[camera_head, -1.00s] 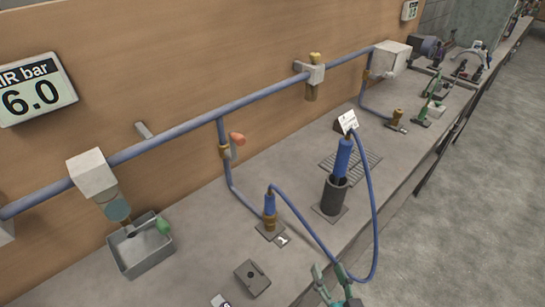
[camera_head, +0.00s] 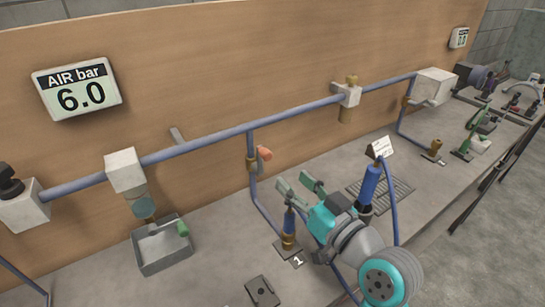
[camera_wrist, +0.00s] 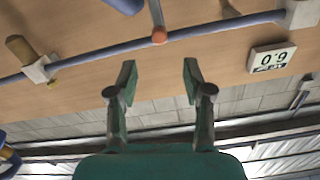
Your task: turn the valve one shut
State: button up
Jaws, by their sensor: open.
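Valve one shows as a brass body (camera_head: 251,163) on the vertical drop pipe with a small orange-red handle (camera_head: 264,153). The pipe runs down to a brass outlet marked 1 (camera_head: 289,242), with a blue hose fitting on it. My gripper (camera_head: 291,180) is open and empty, teal with two green-grey fingers, in front of the drop pipe and below and right of the handle. In the wrist view, the orange handle end (camera_wrist: 159,35) lies beyond the gap between the open fingers (camera_wrist: 160,75), not touching them. The handle's exact angle is hard to tell.
A blue air pipe (camera_head: 215,138) crosses the wooden wall, with a 6.0 bar display (camera_head: 77,89) above. A grey tray (camera_head: 163,248) stands left. A blue tool (camera_head: 369,183) on a hose stands close right of my gripper. A brass-topped fitting (camera_head: 348,93) is further right.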

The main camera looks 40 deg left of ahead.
aim_at(269, 158)
jog(key=x, duration=1)
jog(key=shift+w+a, duration=0.15)
grip_shut()
